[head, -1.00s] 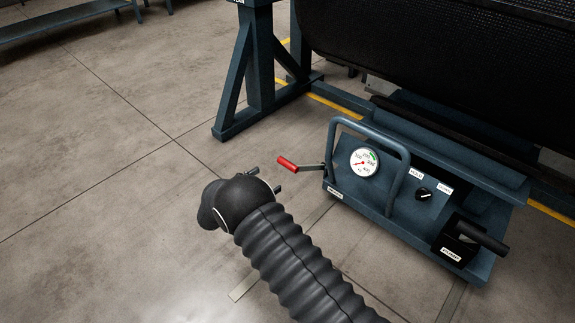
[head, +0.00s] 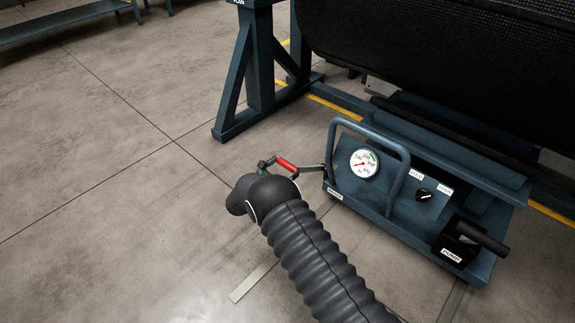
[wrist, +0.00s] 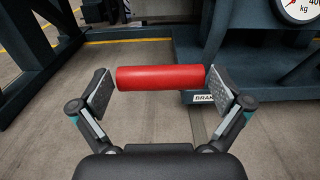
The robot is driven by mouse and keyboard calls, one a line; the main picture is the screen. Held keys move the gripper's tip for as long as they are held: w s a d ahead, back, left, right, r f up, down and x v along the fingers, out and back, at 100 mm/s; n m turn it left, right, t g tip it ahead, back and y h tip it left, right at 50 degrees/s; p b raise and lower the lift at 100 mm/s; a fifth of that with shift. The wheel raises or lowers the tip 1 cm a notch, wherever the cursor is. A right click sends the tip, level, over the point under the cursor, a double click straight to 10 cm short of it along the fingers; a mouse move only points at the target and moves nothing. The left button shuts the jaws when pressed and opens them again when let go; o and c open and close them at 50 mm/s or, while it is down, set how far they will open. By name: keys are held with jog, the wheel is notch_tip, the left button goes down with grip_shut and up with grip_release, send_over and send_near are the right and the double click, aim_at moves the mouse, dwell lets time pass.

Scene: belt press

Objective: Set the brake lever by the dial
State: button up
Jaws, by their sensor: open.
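The brake lever's red handle (head: 287,164) sticks out to the left of the blue press unit. In the wrist view the red handle (wrist: 160,77) lies across the space between my two finger pads, lengthwise from one to the other. My gripper (wrist: 162,92) is open, with a pad near each end of the handle; I cannot tell if either pad touches. In the head view my gripper (head: 279,166) is at the lever, partly hidden by my arm. The round dial (head: 364,163) has a red needle and a green band at its upper right.
The blue press unit (head: 440,217) carries a tube guard (head: 397,185), a black knob (head: 423,195) and a black pump handle (head: 482,237). A blue frame leg (head: 259,65) and a dark belt (head: 450,60) stand behind.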

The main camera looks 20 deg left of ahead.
jog(key=shift+x, duration=0.8)
jog(key=shift+c, duration=0.3)
